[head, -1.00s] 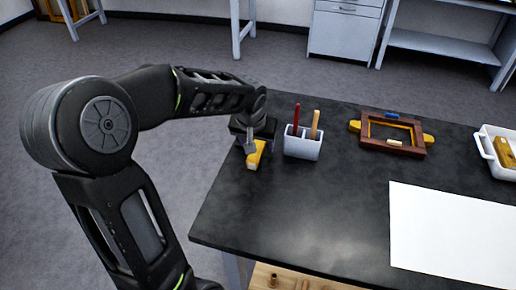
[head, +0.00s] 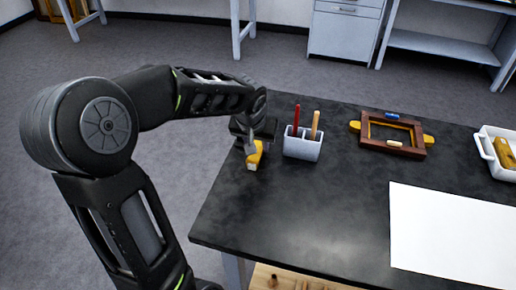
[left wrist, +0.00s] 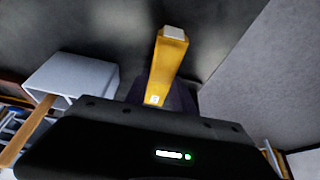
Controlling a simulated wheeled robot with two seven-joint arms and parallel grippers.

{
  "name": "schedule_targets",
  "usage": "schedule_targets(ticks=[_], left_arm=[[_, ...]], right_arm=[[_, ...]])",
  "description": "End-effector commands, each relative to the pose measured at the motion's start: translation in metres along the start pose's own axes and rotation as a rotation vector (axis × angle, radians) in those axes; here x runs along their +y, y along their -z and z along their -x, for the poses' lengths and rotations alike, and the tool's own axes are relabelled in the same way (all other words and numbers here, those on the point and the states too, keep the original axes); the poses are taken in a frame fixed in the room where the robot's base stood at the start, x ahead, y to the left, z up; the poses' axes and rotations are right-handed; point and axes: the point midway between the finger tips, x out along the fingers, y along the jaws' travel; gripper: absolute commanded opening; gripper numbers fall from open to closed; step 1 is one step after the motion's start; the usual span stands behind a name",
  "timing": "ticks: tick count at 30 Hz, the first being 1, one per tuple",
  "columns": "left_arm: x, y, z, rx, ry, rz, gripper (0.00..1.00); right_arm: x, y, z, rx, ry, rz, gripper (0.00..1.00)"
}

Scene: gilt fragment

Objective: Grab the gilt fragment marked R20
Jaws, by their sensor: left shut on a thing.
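A yellow-gold fragment (head: 253,158) with a pale end is at the far left corner of the black table, in the head view. My left gripper (head: 252,145) is shut on it from above. In the left wrist view the fragment (left wrist: 168,62) sticks out from between the fingers, which are mostly hidden by the dark gripper body. A small pale label shows on it, too small to read. I cannot tell whether the fragment touches the table. My right gripper is not in view.
A white holder (head: 302,148) with a red and a wooden stick stands just right of the gripper. A brown wooden frame (head: 416,152) with yellow pieces, a white tray (head: 490,150) and a white sheet (head: 450,235) lie farther right. The table's front left is clear.

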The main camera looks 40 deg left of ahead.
Motion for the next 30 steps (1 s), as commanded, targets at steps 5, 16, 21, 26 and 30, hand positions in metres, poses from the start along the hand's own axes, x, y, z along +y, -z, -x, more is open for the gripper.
schedule_targets(ticks=[5,16,21,26,30], left_arm=[[0.0,0.001,0.001,0.0,0.0,0.0,0.0],[0.0,0.011,0.024,0.004,0.0,0.001,0.0],[0.0,-0.004,0.039,0.003,-0.001,0.0,0.0],[0.0,-0.045,0.055,0.005,0.0,-0.001,0.0],[0.0,-0.084,0.072,0.006,0.0,0.001,0.0]], right_arm=[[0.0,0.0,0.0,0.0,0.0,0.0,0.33],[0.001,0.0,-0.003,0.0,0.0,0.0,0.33],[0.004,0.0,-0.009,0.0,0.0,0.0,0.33],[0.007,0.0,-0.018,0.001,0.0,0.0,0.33],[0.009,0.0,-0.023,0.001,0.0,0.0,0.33]])
